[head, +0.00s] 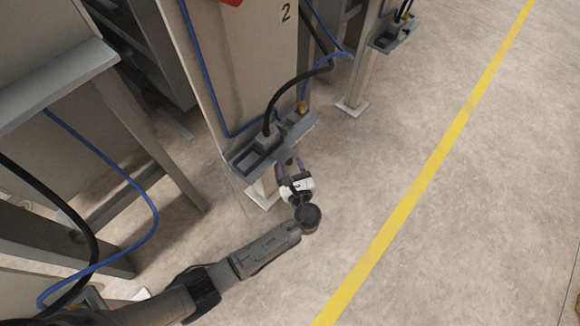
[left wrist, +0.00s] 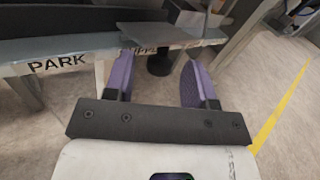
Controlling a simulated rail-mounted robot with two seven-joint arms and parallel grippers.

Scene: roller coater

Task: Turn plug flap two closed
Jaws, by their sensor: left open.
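A grey plug bracket (head: 243,160) sits low on the panel marked 2, with a black plug (head: 266,138) and cable in its left part and a brass fitting (head: 302,107) at its right. A grey plate (left wrist: 158,36), apparently the flap, projects from the bracket above a dark round knob or stub (left wrist: 160,64). My left gripper (head: 289,164) is at the bracket's front edge. In the left wrist view its purple-padded fingers (left wrist: 157,72) are apart, with the plate and stub between or just beyond them. Contact cannot be told. My right gripper is not in view.
The bracket's front carries the word PARK (left wrist: 58,64) and a second, partly hidden label. A blue hose (head: 205,80) runs down the panel. Another bracket (head: 397,36) stands farther back. Open floor lies right, crossed by a yellow line (head: 430,170).

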